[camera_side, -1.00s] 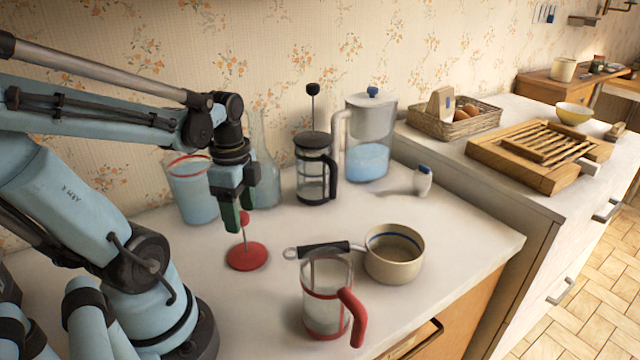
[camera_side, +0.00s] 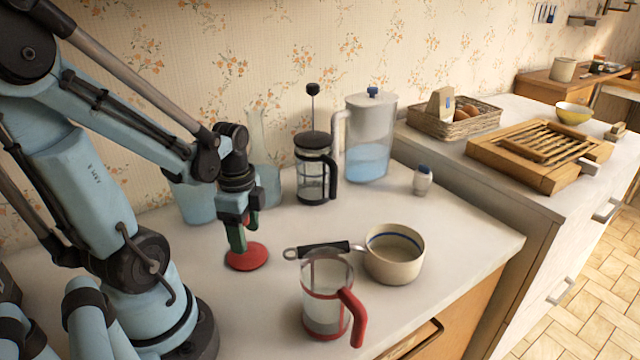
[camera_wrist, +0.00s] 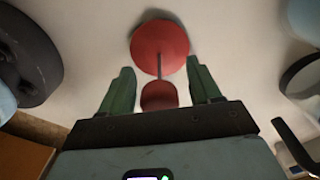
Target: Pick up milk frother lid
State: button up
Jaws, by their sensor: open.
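The milk frother lid is a red disc (camera_side: 247,257) with a thin stem and a red knob, standing on the white counter with the disc down. In the wrist view the red disc (camera_wrist: 160,46) lies beyond the fingertips, and the red knob (camera_wrist: 159,96) is between the two green fingers. My gripper (camera_side: 238,246) points down over the lid and is open around the stem and knob. It also shows in the wrist view (camera_wrist: 163,78), with a finger on either side and a gap to the knob. The fingers partly hide the stem in the side view.
A clear frother jug with a red handle (camera_side: 327,300) stands in front right, next to a cream saucepan (camera_side: 394,262) with a black handle. Behind are a French press (camera_side: 314,172), a water filter jug (camera_side: 370,140), a small shaker (camera_side: 422,181) and glass vessels (camera_side: 192,202).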

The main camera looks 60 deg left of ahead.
grip_shut()
jog(key=shift+r, duration=0.15)
dwell(0.4)
